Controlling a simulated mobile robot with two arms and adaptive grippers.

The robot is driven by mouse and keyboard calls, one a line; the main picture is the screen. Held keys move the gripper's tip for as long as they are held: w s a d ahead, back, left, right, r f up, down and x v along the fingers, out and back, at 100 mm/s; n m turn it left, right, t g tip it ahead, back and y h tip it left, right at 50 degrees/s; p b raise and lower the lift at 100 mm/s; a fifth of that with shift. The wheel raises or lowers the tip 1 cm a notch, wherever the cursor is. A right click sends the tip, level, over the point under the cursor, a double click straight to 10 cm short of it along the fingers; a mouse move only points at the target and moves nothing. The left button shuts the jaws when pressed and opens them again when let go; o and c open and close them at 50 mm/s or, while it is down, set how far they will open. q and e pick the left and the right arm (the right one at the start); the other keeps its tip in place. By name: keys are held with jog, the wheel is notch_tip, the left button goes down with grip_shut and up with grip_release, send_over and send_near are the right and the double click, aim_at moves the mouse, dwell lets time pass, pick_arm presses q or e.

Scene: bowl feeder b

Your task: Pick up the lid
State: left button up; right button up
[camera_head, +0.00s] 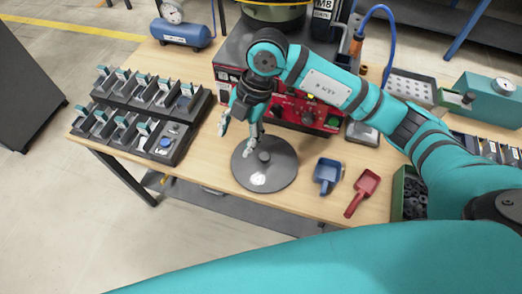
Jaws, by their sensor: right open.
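The lid (276,174) is a dark grey round disc with a short knob (264,156) in its middle. It lies flat on the wooden workbench (205,185), in front of the red and black feeder unit. My right gripper (238,131) hangs above the lid's back left part, pointing down. The knob is a little to the right of and below the fingers in the picture. I cannot tell how high the fingertips are above the lid. My left gripper is not in view.
A blue scoop (326,174) and a red scoop (363,190) lie right of the lid. The feeder unit (293,110) stands close behind it. Black racks (135,115) with several slots stand on the left. A green bin (398,190) is at the right. Bare bench lies left of the lid.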

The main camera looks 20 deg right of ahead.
jog(key=w+d+m+h, duration=0.2)
jog(key=w+d+h, duration=0.2)
jog(key=d, duration=0.4)
jog(key=p, duration=0.3)
send_over(264, 155)
jog(key=shift+t, duration=0.4)
jog(key=f, duration=1)
jog(key=shift+w+d+f, duration=0.1)
jog(key=shift+w+d, duration=0.1)
jog(key=shift+w, duration=0.2)
jog(key=shift+f, duration=0.5)
jog(key=shift+s+f, duration=0.15)
jog(key=shift+f, duration=0.2)
jog(key=f, duration=0.1)
jog(key=f+p, duration=0.1)
jog(key=f, duration=0.1)
jog(key=shift+s+a+f, duration=0.15)
jog(key=shift+s+f, duration=0.1)
jog(key=shift+s, duration=0.1)
jog(key=shift+f, duration=0.5)
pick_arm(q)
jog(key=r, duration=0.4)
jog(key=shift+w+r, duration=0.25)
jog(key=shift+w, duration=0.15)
pick_arm(e)
jog(key=shift+r, duration=0.1)
grip_shut()
